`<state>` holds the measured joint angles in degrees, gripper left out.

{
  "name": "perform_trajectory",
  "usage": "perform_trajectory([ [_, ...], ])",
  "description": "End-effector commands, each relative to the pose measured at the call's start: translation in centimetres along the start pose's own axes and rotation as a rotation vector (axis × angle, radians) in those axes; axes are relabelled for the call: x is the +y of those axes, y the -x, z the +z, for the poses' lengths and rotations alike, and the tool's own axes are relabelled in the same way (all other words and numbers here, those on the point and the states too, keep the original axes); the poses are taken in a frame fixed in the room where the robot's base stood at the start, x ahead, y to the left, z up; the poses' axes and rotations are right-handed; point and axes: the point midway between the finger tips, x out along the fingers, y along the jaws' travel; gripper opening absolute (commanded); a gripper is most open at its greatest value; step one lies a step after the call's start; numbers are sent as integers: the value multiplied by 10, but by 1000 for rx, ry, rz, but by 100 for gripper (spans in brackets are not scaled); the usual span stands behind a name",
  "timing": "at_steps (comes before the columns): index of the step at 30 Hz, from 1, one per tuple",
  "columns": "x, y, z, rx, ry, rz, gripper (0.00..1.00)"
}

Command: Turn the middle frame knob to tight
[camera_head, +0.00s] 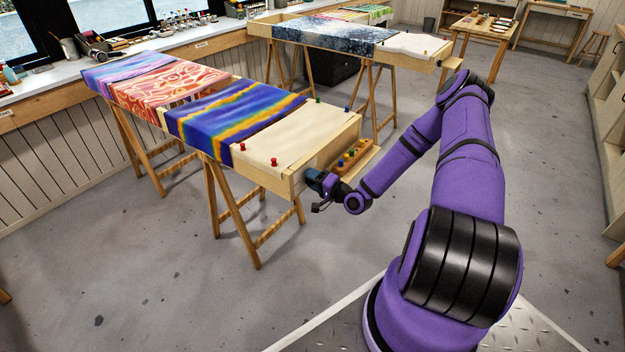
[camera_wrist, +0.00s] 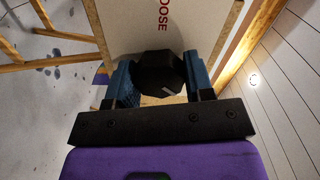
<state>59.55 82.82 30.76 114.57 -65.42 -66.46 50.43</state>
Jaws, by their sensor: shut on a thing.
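The middle frame knob (camera_wrist: 161,74) is a black, faceted knob with a short white mark near its lower edge. It sits between the two blue fingers of my gripper (camera_wrist: 160,82) in the wrist view, and the gripper is shut on it. The red letters "OOSE" (camera_wrist: 162,15) show on the pale panel above the knob; the rest of the word is cut off. In the head view my gripper (camera_head: 315,178) is at the near end of the wooden frame (camera_head: 285,182), and it hides the knob there.
The frame stands on wooden trestles (camera_head: 222,200) and carries blue, orange and purple silk (camera_head: 225,110). A small wooden rack with coloured pegs (camera_head: 352,156) sits beside my gripper. A second silk frame (camera_head: 340,38) stands behind. The grey floor (camera_head: 150,290) in front is clear.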

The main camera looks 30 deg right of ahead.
Motion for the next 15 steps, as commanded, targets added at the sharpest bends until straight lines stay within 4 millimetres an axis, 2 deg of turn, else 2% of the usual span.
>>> perform_trajectory([
  [15, 2, 1, 0, 1, -464, 4, 24],
])
